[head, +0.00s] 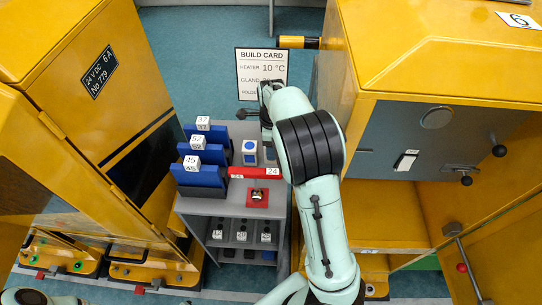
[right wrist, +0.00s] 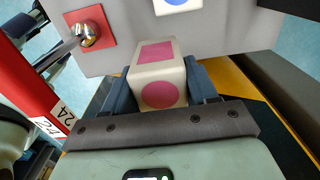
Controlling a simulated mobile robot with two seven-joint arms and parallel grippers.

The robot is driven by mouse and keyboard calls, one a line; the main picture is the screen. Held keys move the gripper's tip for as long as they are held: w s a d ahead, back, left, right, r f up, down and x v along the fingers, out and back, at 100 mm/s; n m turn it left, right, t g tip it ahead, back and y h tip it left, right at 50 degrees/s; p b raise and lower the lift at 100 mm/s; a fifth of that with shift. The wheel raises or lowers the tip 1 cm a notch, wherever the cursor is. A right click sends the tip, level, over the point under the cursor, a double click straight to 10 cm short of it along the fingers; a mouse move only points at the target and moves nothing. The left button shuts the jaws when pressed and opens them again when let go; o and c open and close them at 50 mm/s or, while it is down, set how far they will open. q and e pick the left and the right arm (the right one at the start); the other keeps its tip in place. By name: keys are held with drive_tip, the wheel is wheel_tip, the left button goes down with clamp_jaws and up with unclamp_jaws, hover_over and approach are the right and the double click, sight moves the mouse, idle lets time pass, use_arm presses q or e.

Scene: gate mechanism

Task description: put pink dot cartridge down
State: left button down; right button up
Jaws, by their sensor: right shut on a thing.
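The pink dot cartridge (right wrist: 160,70) is a white block with a pink square on one face and a pink circle on another. In the right wrist view my right gripper (right wrist: 158,88) is shut on it, with a dark finger on each side. The cartridge shows against the edge of a grey surface; I cannot tell whether it touches it. My left gripper is out of view.
A red bar (head: 240,172) labelled 24 and a red plate with a metal knob (head: 258,196) are on the cabinet top. Blue blocks with number cubes (head: 198,172) stand at its left. Yellow cabinets flank it. A build card (head: 261,70) stands behind.

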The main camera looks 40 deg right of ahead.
wheel_tip(320, 180, down, 6)
drive_tip(key=shift+f, duration=0.1)
idle(0.4)
drive_tip(key=shift+f, duration=0.1)
drive_tip(key=o, duration=1.2)
drive_tip(key=shift+c, duration=0.2)
wheel_tip(320, 180, up, 12)
drive_tip(key=shift+r, duration=0.2)
drive_tip(key=shift+a, duration=0.1)
